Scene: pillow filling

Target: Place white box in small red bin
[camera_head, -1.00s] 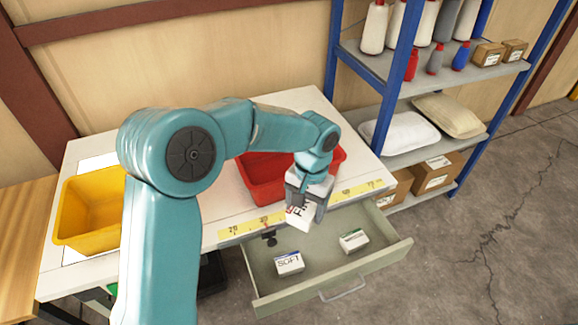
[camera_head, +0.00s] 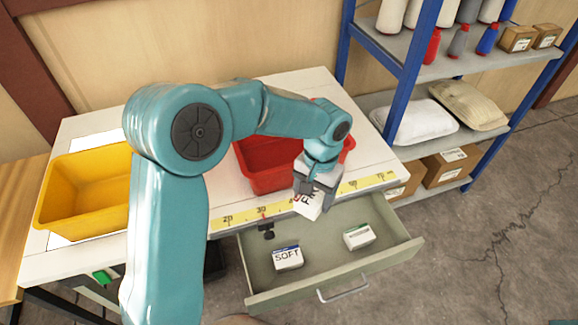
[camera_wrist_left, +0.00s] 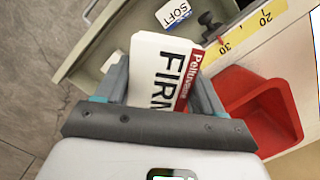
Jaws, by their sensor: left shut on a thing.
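A white box (camera_head: 309,203) marked FIRM, with a red band, is held in my left gripper (camera_head: 318,190). The gripper is shut on it, above the table's front edge and the back of the open drawer. In the left wrist view the box (camera_wrist_left: 163,72) sits between the two fingers, tilted. The small red bin (camera_head: 262,180) stands on the table, just behind and left of the gripper, partly hidden by my left arm. The red bin also shows at the right of the wrist view (camera_wrist_left: 258,110). My right gripper is not in view.
The open drawer (camera_head: 300,288) holds a white box marked SOFT (camera_head: 287,258) and a white box with a green edge (camera_head: 358,237). A yellow bin (camera_head: 85,190) stands at the table's left. A yellow ruler strip (camera_head: 240,219) runs along the front edge. Blue-framed shelves (camera_head: 420,45) stand at right.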

